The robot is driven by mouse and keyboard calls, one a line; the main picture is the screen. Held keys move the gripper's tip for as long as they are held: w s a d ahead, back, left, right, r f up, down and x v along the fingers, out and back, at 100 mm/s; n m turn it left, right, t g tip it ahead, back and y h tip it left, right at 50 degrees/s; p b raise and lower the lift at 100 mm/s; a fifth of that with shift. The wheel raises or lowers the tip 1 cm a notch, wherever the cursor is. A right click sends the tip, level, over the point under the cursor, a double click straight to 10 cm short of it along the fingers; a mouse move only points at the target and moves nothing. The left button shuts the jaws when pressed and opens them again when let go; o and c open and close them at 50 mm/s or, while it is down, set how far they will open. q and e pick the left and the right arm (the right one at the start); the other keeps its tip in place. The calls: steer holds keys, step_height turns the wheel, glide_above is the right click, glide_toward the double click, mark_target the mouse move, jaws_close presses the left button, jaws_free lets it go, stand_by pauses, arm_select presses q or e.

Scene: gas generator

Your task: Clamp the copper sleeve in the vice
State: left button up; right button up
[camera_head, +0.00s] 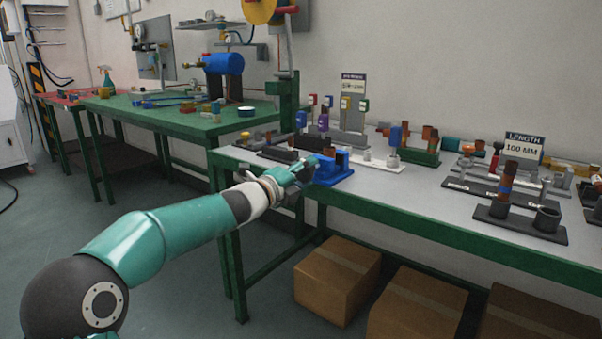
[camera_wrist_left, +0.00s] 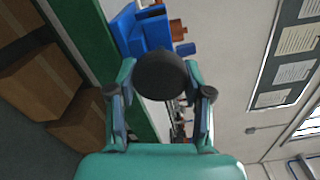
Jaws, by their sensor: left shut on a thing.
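The blue vice (camera_head: 333,168) stands at the front left corner of the grey bench; it also shows in the left wrist view (camera_wrist_left: 140,32). My left gripper (camera_head: 300,172) is at the vice's left end. In the left wrist view my gripper (camera_wrist_left: 160,100) has its fingers on either side of a dark round knob (camera_wrist_left: 160,76) in front of the vice and is shut on it. A copper-coloured piece (camera_wrist_left: 178,30) shows just beside the vice; I cannot tell whether it sits between the jaws. My right gripper is not in view.
Small coloured parts on stands (camera_head: 345,115) are behind the vice. A black holder (camera_head: 520,220) with a copper-and-blue stack and a "LENGTH 100 MM" sign (camera_head: 523,148) are at right. Cardboard boxes (camera_head: 335,280) lie under the bench. A green table (camera_head: 170,115) stands at left.

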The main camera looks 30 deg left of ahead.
arm_select(q)
steer(key=shift+f, duration=0.35)
steer(key=o, duration=1.2)
steer(key=shift+w, duration=0.1)
steer(key=shift+c, duration=0.2)
steer(key=shift+r, duration=0.15)
steer(key=s, duration=1.2)
steer(key=shift+a, duration=0.45)
